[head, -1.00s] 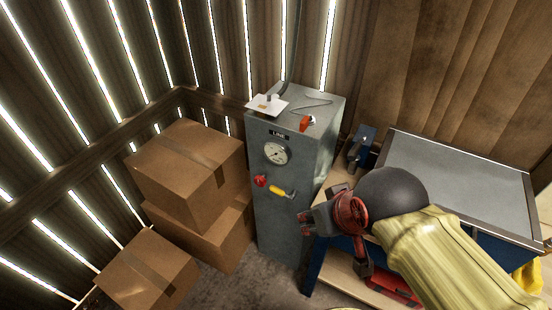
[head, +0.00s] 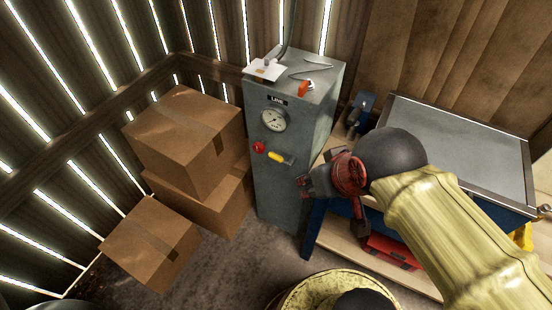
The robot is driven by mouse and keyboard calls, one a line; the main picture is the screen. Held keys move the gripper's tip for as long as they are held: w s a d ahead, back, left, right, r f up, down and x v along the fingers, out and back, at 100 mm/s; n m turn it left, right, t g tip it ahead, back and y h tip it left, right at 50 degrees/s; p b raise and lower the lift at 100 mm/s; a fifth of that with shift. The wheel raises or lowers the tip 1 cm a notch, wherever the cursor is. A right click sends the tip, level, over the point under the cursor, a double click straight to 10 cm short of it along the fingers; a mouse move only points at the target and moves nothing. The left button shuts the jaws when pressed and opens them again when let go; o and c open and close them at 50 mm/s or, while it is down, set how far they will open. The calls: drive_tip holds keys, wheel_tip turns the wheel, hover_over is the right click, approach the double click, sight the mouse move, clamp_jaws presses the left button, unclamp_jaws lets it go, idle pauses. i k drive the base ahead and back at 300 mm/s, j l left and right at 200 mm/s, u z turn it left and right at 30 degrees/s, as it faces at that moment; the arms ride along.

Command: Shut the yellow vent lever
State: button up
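The yellow vent lever (head: 275,156) is on the front face of the grey compressor cabinet (head: 277,195), below the round gauge (head: 273,120) and right of a red knob (head: 259,147). It lies nearly level, slanting slightly down to the right toward a metal fitting. My gripper (head: 303,187) is to the right of and lower than the lever in the picture, apart from it and in front of the cabinet's right edge. No object shows in it. Its fingers are small and seen at an angle, so their opening is unclear.
Cardboard boxes (head: 187,140) are stacked left of the cabinet. A blue workbench (head: 455,150) with a grey top stands at right, a red toolbox (head: 392,252) below. A red-orange handle (head: 305,88) and papers (head: 265,68) are on the cabinet top. Floor in front is bare.

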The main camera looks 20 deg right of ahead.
sight(271, 155)
drive_tip(key=k+j+z, duration=0.15)
drive_tip(key=k+j, duration=0.15)
drive_tip(key=k+j+z, duration=0.15)
drive_tip(key=k, duration=0.35)
drive_tip(key=j, duration=0.1)
